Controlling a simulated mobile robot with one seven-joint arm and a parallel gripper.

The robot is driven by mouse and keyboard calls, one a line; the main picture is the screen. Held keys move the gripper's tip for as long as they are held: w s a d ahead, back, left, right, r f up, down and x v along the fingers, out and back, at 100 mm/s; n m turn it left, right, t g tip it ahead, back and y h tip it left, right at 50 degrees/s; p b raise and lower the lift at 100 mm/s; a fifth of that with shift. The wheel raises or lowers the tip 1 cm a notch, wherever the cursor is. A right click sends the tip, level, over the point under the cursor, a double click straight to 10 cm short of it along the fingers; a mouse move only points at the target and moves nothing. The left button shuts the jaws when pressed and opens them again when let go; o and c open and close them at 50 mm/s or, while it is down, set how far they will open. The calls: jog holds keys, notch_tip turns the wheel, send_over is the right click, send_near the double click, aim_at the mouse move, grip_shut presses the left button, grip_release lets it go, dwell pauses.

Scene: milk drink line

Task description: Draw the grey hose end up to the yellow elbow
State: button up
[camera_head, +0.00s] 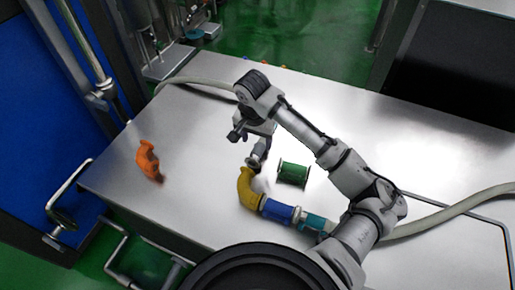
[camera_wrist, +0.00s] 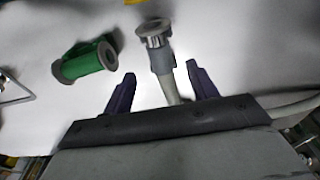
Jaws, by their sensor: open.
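The yellow elbow (camera_head: 247,190) lies on the table in the head view, its upper mouth facing my gripper. A sliver of yellow, probably this elbow, shows at the top edge of the wrist view (camera_wrist: 135,2). The grey hose end (camera_wrist: 158,45) has a ribbed collar and lies ahead of my fingers, pointing toward that sliver. In the head view the hose end (camera_head: 261,150) sits close above the elbow; whether they touch is unclear. My gripper (camera_wrist: 161,88) is open, the hose running between its two purple fingers with gaps on both sides.
A blue piece (camera_head: 277,211) and a teal piece (camera_head: 313,223) continue from the elbow. An orange elbow (camera_head: 148,160) lies far left. The table (camera_head: 200,150) between is clear.

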aim_at(257, 149)
jog(key=f, duration=0.5)
jog(key=w+f+p, duration=0.1)
jog(key=f, duration=0.1)
jog(key=shift+d+f, duration=0.15)
jog(key=shift+f, duration=0.2)
grip_shut()
